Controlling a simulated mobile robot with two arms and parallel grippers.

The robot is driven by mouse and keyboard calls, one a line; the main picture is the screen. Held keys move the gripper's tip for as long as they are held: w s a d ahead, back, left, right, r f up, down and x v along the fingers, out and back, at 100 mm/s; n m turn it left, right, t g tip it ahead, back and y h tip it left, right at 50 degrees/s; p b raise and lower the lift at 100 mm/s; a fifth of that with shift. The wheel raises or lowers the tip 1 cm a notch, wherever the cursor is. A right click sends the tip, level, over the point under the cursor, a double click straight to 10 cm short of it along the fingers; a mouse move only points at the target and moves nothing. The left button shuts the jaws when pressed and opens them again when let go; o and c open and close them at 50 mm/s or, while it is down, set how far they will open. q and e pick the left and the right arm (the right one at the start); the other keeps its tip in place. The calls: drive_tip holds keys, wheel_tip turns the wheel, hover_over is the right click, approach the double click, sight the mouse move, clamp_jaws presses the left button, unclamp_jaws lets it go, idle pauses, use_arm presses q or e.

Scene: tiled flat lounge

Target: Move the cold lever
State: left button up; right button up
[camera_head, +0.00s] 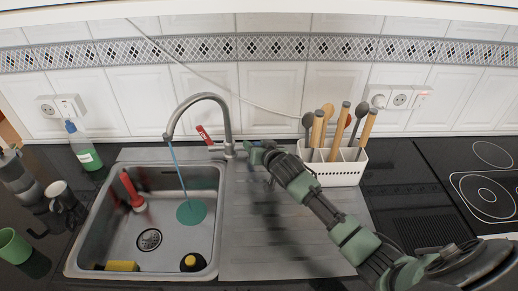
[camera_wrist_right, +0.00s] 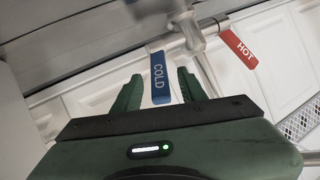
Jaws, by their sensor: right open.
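The blue cold lever (camera_wrist_right: 159,78), lettered COLD, hangs from the tap in the right wrist view. My right gripper (camera_wrist_right: 157,86) is open, with one green finger on each side of the lever. A gap shows on both sides, so the jaws are not closed on it. In the head view my right gripper (camera_head: 257,150) is at the right side of the tap (camera_head: 227,122) and hides the cold lever. The red hot lever (camera_head: 204,134) is left of the tap base; it also shows in the wrist view (camera_wrist_right: 238,48). My left gripper is not in view.
A bluish stream (camera_head: 178,172) runs from the spout into the sink (camera_head: 115,238). A white utensil rack (camera_head: 338,174) stands close right of my gripper. A soap bottle (camera_head: 86,150) stands left.

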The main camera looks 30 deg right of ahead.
drive_tip(key=shift+v, duration=2.15)
